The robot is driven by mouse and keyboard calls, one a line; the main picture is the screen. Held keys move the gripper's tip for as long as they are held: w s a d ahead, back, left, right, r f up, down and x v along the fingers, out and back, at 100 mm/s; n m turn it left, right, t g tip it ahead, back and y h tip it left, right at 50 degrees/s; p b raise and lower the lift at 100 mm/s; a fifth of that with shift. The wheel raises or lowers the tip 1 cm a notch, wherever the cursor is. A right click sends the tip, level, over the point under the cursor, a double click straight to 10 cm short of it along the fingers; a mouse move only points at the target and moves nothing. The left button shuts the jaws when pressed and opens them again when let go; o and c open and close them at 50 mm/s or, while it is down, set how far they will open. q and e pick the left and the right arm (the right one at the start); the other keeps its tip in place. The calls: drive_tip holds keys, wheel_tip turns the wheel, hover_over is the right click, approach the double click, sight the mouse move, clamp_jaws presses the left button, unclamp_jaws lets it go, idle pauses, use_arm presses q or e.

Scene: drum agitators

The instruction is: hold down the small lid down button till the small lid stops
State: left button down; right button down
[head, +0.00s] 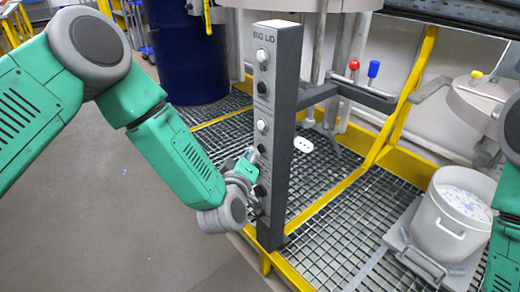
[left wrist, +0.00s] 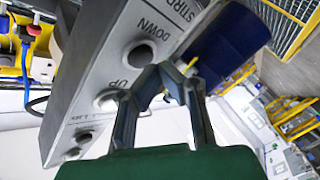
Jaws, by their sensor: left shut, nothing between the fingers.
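The grey control post (head: 275,130) stands upright with "BIG LID" at its top and a column of white and dark buttons. In the left wrist view the dark button marked DOWN (left wrist: 140,55) sits beside the white button marked UP (left wrist: 107,100). My left gripper (head: 254,155) is at the middle of the post's button face. Its fingers are shut and empty. In the left wrist view the fingertips (left wrist: 163,70) are close beside the DOWN button; I cannot tell whether they touch the panel. In the head view the gripper partly hides the middle buttons. My right gripper is out of view.
A blue drum (head: 187,55) stands behind the post. A white pot (head: 453,215) sits at the right on a grey stand. Yellow rails (head: 385,135) frame the metal grating. Red and blue knobs stand behind the post. Open grey floor lies at the left.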

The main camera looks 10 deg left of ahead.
use_arm(q)
drive_tip(key=shift+w+d, duration=0.4)
drive_tip(key=shift+w, duration=0.1)
idle(3.4)
idle(3.8)
drive_tip(key=shift+s+a+p, duration=0.3)
drive_tip(key=shift+s+a, duration=0.25)
drive_tip(key=shift+s, duration=0.2)
